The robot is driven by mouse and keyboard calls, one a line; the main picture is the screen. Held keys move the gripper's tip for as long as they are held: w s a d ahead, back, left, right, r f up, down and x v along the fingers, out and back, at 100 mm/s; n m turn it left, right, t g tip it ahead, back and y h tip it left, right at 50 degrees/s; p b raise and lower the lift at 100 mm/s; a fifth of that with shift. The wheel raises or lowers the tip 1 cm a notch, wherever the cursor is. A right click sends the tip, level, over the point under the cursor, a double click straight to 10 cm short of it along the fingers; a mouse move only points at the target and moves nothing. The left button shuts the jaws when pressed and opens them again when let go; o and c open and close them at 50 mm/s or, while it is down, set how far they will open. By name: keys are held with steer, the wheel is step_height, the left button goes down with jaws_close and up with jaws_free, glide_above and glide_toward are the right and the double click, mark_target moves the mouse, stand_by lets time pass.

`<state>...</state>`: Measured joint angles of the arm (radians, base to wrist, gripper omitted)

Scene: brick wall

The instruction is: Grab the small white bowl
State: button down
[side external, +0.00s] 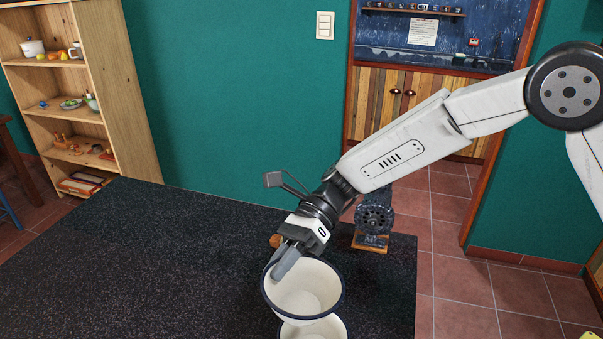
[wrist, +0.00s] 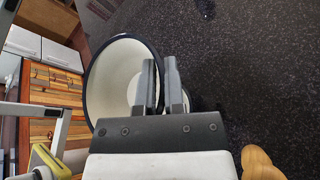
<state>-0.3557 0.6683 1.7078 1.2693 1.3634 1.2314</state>
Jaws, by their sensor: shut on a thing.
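A white bowl with a dark blue rim (side external: 303,290) is at the front of the dark table. It also shows in the wrist view (wrist: 112,75), tilted in the picture. My gripper (side external: 279,272) is at its left rim in the side view, shut on the bowl's wall. In the wrist view my gripper (wrist: 160,65) has one finger inside the bowl and the other outside. A second white, dark-rimmed vessel (side external: 317,330) shows just below the bowl in the side view, partly hidden and cut off by the frame; I cannot tell whether they touch.
A dark round device on a wooden base (side external: 375,222) stands at the table's back right. A brown rounded object (side external: 275,241) is close behind my gripper, and a brown object shows in the wrist view (wrist: 258,163). The left of the speckled black table (side external: 150,260) is clear.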

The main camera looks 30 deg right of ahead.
steer(key=shift+s+d+r, duration=0.45)
steer(key=shift+s+d, duration=0.05)
steer(key=shift+s, duration=0.25)
